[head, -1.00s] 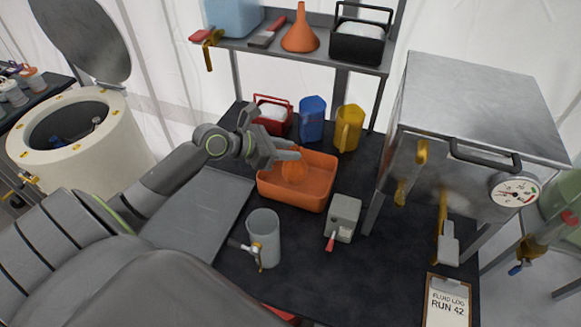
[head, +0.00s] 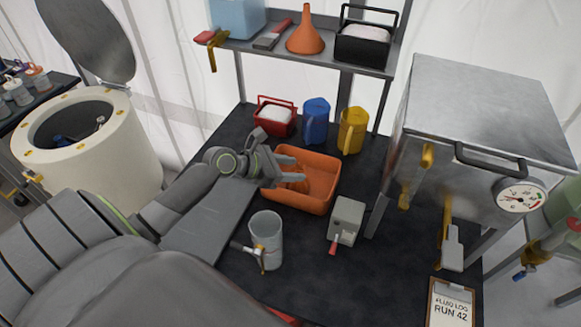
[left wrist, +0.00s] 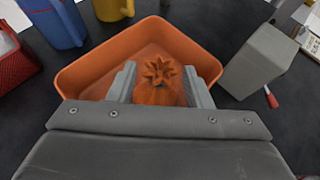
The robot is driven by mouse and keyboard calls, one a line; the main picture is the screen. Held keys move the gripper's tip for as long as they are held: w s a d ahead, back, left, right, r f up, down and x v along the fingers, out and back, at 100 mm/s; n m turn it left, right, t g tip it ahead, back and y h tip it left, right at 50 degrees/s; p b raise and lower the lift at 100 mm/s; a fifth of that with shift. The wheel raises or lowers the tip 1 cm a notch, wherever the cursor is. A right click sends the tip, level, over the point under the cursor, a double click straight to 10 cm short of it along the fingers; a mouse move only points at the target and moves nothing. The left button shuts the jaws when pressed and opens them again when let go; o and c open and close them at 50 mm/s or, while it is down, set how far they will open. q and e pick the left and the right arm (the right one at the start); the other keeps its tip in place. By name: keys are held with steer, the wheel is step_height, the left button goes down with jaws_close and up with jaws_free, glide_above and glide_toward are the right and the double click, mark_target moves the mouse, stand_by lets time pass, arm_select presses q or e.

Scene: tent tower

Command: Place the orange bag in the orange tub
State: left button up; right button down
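The orange bag (left wrist: 160,92) has a frilled, gathered top and sits between the two fingers of my left gripper (left wrist: 163,88), which look closed against its sides. In the head view the left gripper (head: 290,175) reaches into the orange tub (head: 318,206) from the left. The bag (head: 299,187) shows there beside the fingers, within the tub's walls and partly hidden. The tub (left wrist: 85,75) is a shallow open box on the dark table. Whether the bag touches the tub floor is unclear. My right gripper is not in view.
Behind the tub stand a red basket (head: 275,117), a blue jug (head: 316,120) and a yellow jug (head: 351,130). A grey box with a red-tipped lever (head: 346,219) is close on the right. A grey cup with a tap (head: 266,240) stands in front.

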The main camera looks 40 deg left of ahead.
arm_select(q)
steer(key=shift+r, duration=0.1)
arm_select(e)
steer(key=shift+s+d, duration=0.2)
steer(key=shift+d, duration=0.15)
arm_select(q)
steer(key=shift+s+a+r, duration=0.1)
steer(key=shift+s, duration=0.05)
steer(key=v, duration=1.1)
steer(key=shift+s+r, duration=0.2)
steer(key=shift+s, duration=0.05)
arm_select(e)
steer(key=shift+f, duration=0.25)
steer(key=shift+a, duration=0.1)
arm_select(q)
steer(key=shift+a, duration=0.1)
